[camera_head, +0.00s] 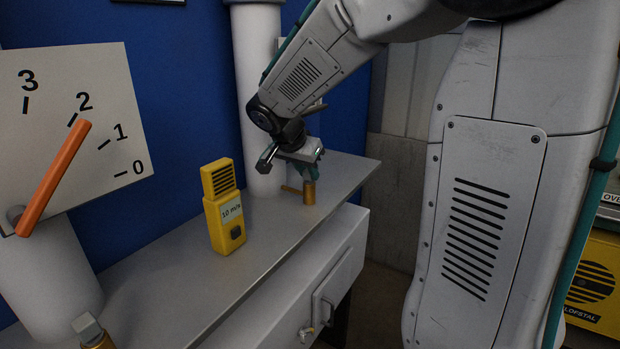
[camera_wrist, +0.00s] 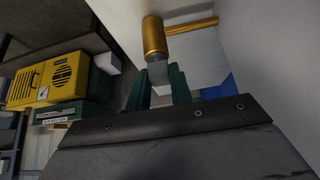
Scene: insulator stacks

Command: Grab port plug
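A port plug (camera_head: 309,193), a brass cylinder with a side bar and a grey square end, stands upright on the grey shelf near its far end. In the wrist view the brass plug (camera_wrist: 153,38) lies straight ahead of the fingers, with its bar pointing right. My gripper (camera_head: 311,170) is directly above the plug. Its teal fingers (camera_wrist: 160,80) flank the plug's grey end. Whether they press on it cannot be told. A similar grey-topped brass piece (camera_head: 93,334) is cut off at the lower left.
A white column (camera_head: 258,90) rises behind the plug. A dial board with an orange pointer (camera_head: 55,175) is at left. A drawer front with a handle (camera_head: 325,300) lies below the shelf.

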